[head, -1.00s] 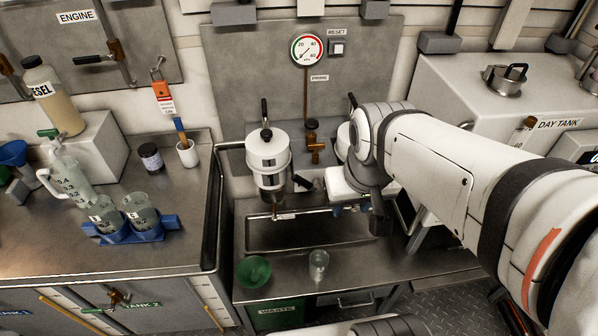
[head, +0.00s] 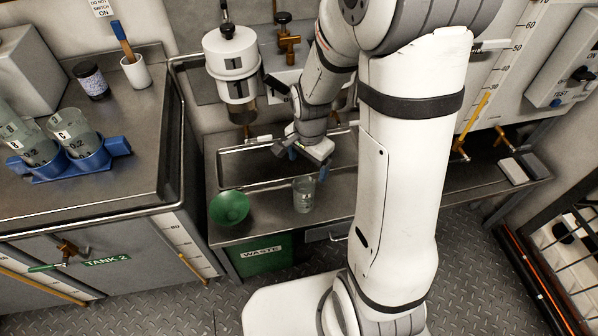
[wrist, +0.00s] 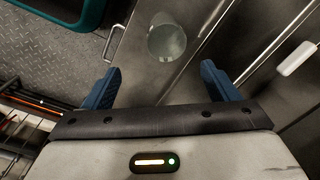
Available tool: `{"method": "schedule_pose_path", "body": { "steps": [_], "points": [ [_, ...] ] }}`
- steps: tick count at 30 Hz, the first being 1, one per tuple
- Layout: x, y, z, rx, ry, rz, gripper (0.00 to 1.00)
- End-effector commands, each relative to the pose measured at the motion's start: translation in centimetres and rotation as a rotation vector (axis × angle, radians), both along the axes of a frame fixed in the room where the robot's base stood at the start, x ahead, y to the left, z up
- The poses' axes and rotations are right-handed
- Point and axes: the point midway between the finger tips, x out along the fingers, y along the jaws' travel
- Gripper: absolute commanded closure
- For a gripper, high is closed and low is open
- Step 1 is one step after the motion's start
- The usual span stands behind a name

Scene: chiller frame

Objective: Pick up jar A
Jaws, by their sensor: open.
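A clear glass jar (head: 304,194) stands upright on the steel bench, just in front of the sunken tray; any letter on it is too small to read. It also shows from above as a pale round shape in the wrist view (wrist: 167,42). Jars marked B (head: 30,145) and C (head: 72,135) stand in a blue rack on the left counter. My gripper (head: 307,164) is open and empty, above the tray's front edge, behind and above the clear jar. In the wrist view its blue fingers (wrist: 160,70) are wide apart, with the jar beyond them, roughly between their lines.
A green bowl (head: 230,207) sits left of the clear jar on the bench. A white cylindrical filter housing (head: 231,68) hangs behind the tray (head: 230,181). A green waste bin (head: 264,259) is below the bench. A guard rail edges the left counter.

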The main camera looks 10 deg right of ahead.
Motion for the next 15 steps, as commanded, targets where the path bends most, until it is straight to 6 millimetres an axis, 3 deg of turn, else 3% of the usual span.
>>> {"method": "schedule_pose_path", "body": {
  "steps": [1, 4, 15],
  "points": [
    [0.3, 0.0, -3.6, 0.002, 0.017, -0.051, 0.19],
    [0.8, 0.0, -6.7, 0.004, 0.030, -0.138, 0.19],
    [1.1, 0.0, -11.4, 0.004, 0.043, -0.211, 0.19]
  ]
}}
